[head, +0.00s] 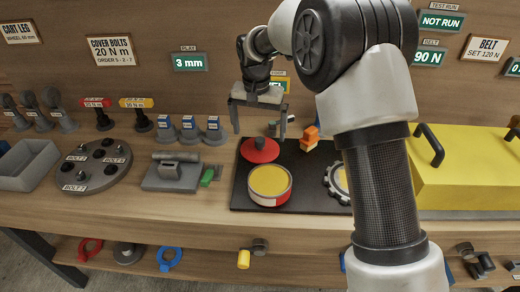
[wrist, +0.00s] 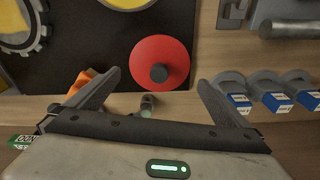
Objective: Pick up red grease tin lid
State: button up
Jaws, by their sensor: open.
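The red grease tin lid (head: 260,150) is a round red disc with a dark knob. It lies on the black mat (head: 240,190), behind the open tin (head: 269,186), which is red and white with yellow inside. My gripper (head: 260,132) is open and empty above the mat, over or near the lid; the gap is hard to judge. It also shows in the wrist view (wrist: 157,78), its two fingers spread wide.
Orange blocks (head: 309,138) and a toothed grey wheel (head: 337,182) are right of the lid on the mat. Grey stands with blue labels (head: 190,131) are to the left. A grey fixture (head: 172,175) and green piece (head: 207,176) lie left of the mat. A yellow box (head: 465,175) is at right.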

aim_at(260, 140)
jog(key=f, duration=0.3)
jog(key=f+b, duration=0.1)
jog(key=f, duration=0.1)
jog(key=shift+w+d+f, duration=0.1)
jog(key=shift+w+f, duration=0.05)
jog(key=shift+w, duration=0.2)
jog(key=c, duration=0.7)
